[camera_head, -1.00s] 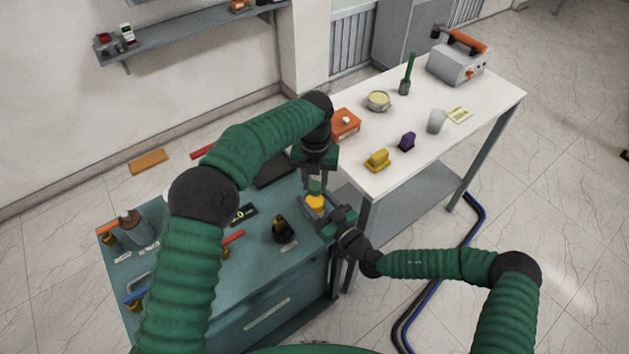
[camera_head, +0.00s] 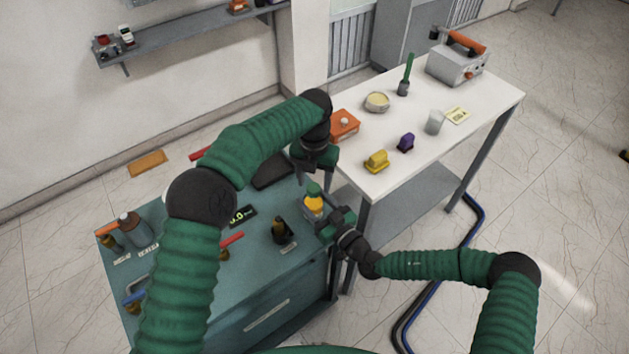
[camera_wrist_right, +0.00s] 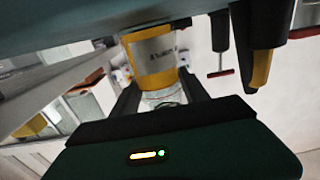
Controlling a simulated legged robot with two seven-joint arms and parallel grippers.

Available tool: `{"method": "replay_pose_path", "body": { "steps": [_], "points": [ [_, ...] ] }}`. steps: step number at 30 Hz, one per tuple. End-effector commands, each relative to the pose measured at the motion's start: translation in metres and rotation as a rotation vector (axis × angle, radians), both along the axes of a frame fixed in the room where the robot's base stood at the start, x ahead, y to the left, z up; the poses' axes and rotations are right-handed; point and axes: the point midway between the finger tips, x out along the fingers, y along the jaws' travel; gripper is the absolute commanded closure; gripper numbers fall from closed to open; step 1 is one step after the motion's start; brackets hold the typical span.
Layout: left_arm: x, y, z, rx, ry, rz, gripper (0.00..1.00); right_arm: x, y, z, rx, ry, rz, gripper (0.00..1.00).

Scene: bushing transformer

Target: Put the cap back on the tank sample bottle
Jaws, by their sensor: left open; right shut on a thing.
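The sample bottle (camera_head: 314,207), with an orange-yellow body, stands near the right end of the teal bench. It fills the middle of the right wrist view (camera_wrist_right: 153,55), where its printed label and clear shoulder show. My right gripper (camera_head: 326,215) is shut on it from the right. A green cap (camera_head: 313,188) is at the top of the bottle; how firmly it is seated I cannot tell. My left gripper (camera_head: 315,168) is open above the cap, apart from it.
A small dark bottle (camera_head: 281,230) stands left of the sample bottle on the bench (camera_head: 262,262). Other bottles (camera_head: 132,228) stand at the far left. A white table (camera_head: 385,185) with a yellow block (camera_head: 376,161) and an orange box (camera_head: 345,124) is close on the right.

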Motion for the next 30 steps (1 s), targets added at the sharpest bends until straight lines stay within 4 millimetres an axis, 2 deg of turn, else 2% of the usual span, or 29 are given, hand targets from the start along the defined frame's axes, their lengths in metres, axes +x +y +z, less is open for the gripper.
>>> {"method": "replay_pose_path", "body": {
  "steps": [3, 7, 15, 17, 20, 23, 26, 30],
  "points": [
    [0.0, -0.001, 0.019, -0.002, -0.002, 0.0, 0.46, 0.0, -0.001, -0.001, -0.001, 0.001, -0.002, 1.0],
    [0.0, 0.0, 0.034, -0.001, 0.0, 0.0, 0.46, 0.0, -0.001, -0.001, -0.001, 0.002, -0.002, 1.0],
    [0.0, 0.0, 0.037, -0.001, 0.001, -0.001, 0.46, 0.001, -0.001, -0.001, -0.001, 0.001, -0.002, 1.0],
    [0.0, 0.0, 0.037, -0.001, 0.001, 0.002, 0.49, 0.001, -0.001, -0.001, -0.001, 0.001, -0.002, 1.0],
    [-0.001, 0.0, 0.037, 0.001, 0.002, 0.058, 0.49, 0.001, -0.001, -0.001, -0.001, 0.001, -0.002, 1.0],
    [-0.001, 0.0, 0.038, 0.004, 0.003, 0.229, 0.49, 0.001, -0.001, 0.0, -0.001, 0.001, -0.002, 1.0],
    [-0.002, 0.0, 0.039, 0.008, 0.004, 0.511, 0.49, 0.001, -0.001, 0.0, -0.001, 0.001, -0.002, 1.0],
    [-0.003, 0.001, 0.041, 0.016, 0.004, 0.974, 0.49, 0.001, -0.001, 0.0, -0.001, 0.001, -0.002, 1.0]
  ]
}}
